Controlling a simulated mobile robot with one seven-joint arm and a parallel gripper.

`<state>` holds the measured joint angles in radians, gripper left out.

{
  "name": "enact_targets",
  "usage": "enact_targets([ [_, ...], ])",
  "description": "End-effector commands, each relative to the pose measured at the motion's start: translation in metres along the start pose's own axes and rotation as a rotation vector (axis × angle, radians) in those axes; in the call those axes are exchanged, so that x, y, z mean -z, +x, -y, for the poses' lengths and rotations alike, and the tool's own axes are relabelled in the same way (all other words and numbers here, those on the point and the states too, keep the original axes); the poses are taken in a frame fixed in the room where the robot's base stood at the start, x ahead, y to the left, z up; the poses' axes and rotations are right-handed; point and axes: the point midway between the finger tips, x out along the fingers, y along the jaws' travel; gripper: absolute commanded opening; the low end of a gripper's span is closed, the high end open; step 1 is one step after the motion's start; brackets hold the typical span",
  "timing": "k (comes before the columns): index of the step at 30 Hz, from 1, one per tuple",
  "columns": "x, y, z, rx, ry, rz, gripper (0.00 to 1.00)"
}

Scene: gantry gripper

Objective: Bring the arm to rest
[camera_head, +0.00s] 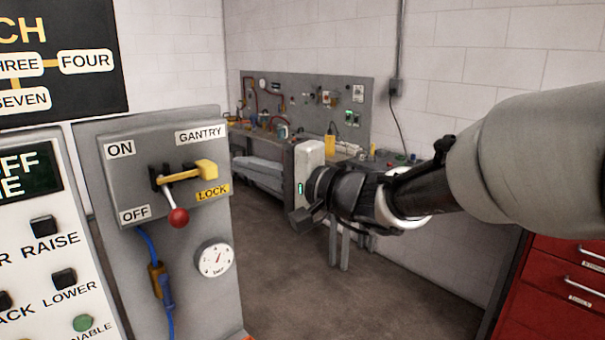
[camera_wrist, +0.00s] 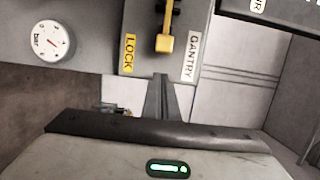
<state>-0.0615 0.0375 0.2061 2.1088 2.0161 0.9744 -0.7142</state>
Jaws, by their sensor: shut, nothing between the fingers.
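My gripper (camera_head: 299,218) is at the end of my arm, which reaches in from the right in the head view. It hangs in free air to the right of the grey gantry panel (camera_head: 120,240), apart from it. Its fingers (camera_wrist: 161,92) show in the wrist view, shut with nothing between them. The panel carries a lever with a red knob (camera_head: 178,217), which hangs low on the OFF side. A yellow lock bar (camera_head: 190,172) lies across the slot, with its block end to the right; it also shows in the wrist view (camera_wrist: 165,43).
A pressure gauge (camera_head: 214,259) and a blue cable (camera_head: 166,290) are low on the panel. A white button console (camera_head: 40,240) stands at the left. A red drawer cabinet (camera_head: 560,290) is at the lower right. A cluttered workbench (camera_head: 265,135) stands behind; the floor between is clear.

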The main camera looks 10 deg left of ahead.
Motion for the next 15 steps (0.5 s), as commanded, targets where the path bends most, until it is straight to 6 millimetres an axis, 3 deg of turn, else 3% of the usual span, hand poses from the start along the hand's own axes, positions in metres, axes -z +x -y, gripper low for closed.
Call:
enact_targets([
  [1, 0.008, -0.008, -0.002, 0.001, -0.003, -0.006, 0.00],
  [9, 0.007, -0.071, -0.001, 0.001, -0.001, -0.009, 0.00],
  [15, 0.007, -0.096, 0.000, 0.001, 0.000, -0.008, 0.00],
])
